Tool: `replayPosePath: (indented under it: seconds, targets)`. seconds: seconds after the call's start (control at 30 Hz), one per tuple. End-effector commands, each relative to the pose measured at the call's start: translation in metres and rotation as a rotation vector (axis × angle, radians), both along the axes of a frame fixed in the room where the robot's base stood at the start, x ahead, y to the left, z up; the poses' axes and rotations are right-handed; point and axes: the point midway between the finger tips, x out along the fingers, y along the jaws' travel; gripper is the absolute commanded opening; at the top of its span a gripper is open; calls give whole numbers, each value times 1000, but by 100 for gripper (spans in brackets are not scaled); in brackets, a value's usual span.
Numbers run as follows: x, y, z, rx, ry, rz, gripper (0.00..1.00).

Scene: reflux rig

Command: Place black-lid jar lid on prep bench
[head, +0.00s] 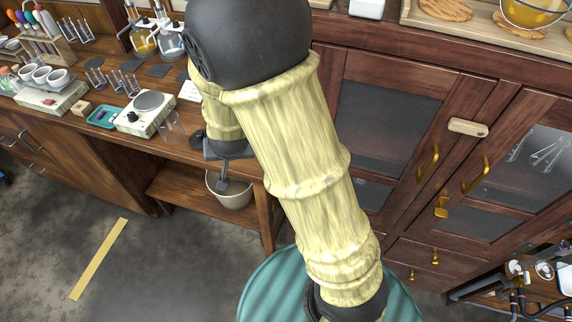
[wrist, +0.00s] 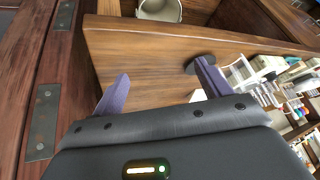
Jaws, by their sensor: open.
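A flat dark disc, which looks like the black jar lid (head: 196,139), lies on the wooden prep bench (head: 150,143) near its right end, beside my gripper. It also shows in the wrist view (wrist: 191,68), partly behind the right finger. My gripper (wrist: 160,78) has its two purple fingers wide apart with nothing between them, over the bench top. I cannot tell whether the right finger touches the disc. In the head view my arm hides part of the bench end. I cannot pick out the jar itself.
A hotplate (head: 148,104), small glass beakers (head: 174,122) and a teal tray (head: 103,116) stand on the bench left of the disc. A pale bucket (head: 230,192) sits on the lower shelf. A wooden cabinet (head: 400,130) with brass handles stands right of the bench.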

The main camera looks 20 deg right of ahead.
Motion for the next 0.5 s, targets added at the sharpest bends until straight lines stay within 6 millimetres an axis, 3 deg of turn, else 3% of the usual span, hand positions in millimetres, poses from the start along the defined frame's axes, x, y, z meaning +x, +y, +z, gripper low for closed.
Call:
replayPosePath:
  seconds: [0.3, 0.5]
  targets:
    - [-79, -75, 41, -18, 194, 139, 77]
    - [-119, -106, 52, -82, 279, 188, 77]
